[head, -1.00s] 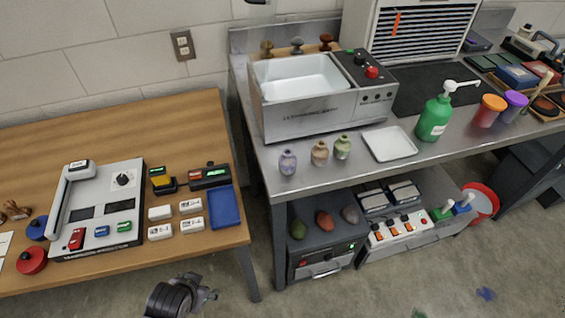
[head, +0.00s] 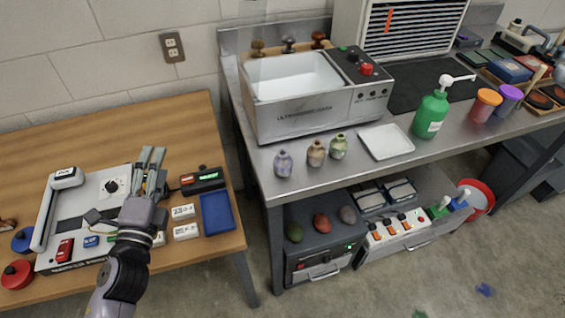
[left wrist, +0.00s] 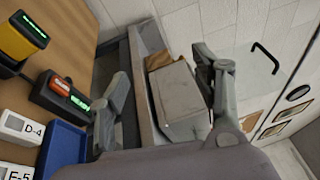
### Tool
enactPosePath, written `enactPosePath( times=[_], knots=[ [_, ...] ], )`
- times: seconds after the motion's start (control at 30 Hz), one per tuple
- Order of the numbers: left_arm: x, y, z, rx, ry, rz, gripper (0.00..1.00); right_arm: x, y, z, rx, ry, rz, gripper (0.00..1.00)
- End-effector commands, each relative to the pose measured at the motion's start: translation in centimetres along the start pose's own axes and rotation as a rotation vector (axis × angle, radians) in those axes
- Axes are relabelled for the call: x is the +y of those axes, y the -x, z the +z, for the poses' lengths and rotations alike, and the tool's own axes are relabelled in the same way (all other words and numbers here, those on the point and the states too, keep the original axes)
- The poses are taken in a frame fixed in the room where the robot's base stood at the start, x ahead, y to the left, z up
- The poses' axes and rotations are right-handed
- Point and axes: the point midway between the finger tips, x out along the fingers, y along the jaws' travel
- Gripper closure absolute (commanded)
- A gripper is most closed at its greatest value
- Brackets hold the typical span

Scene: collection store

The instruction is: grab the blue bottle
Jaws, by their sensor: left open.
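A small blue-grey, vase-shaped bottle (head: 283,163) stands upright near the left front of the metal bench, left of a brown one (head: 316,153) and a pale green one (head: 338,146). A blue object with a pale top (head: 459,201), perhaps also a bottle, is on the lower shelf beside a green one (head: 439,208). My left gripper (head: 153,156) is open and empty above the wooden table, well left of the small bottles. In the left wrist view its fingers (left wrist: 162,75) are spread; no blue bottle is recognisable there. My right gripper is not in view.
The wooden table (head: 150,115) holds a grey device (head: 70,205), white labelled blocks (head: 185,231) and a blue tray (head: 217,211). A gap separates it from the metal bench. A large metal basin (head: 305,120) stands behind the small bottles; a white tray (head: 386,141) is to their right.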

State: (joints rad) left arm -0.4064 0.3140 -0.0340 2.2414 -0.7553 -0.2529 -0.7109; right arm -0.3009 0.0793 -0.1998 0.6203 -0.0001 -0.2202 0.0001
Motion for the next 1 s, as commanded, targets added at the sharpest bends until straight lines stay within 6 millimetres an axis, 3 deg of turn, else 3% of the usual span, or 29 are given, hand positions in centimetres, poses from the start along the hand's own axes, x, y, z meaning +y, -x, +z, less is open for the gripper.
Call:
enactPosePath(
  times=[0.1, 0.2, 0.3, 0.43, 0.67, 1.0],
  knots=[
    [-3.0, -0.6, -2.9, 0.169, -0.346, -0.194, 0.41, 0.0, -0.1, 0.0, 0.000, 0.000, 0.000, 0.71],
    [-4.0, 0.0, -6.0, 0.316, -0.634, -0.346, 0.41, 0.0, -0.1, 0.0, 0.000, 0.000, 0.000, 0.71],
    [-3.5, 1.2, -8.7, 0.459, -0.888, -0.478, 0.41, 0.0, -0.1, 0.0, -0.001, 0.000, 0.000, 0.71],
    [-1.9, 2.8, -10.9, 0.609, -1.127, -0.603, 0.41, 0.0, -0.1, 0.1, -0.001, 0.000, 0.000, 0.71],
    [-0.3, 3.8, -12.4, 0.721, -1.280, -0.689, 0.41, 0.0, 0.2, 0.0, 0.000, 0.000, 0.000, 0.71],
    [-1.1, -0.2, -17.8, 0.720, -1.274, -0.690, 0.41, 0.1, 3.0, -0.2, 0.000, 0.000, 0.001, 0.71]
  ],
)
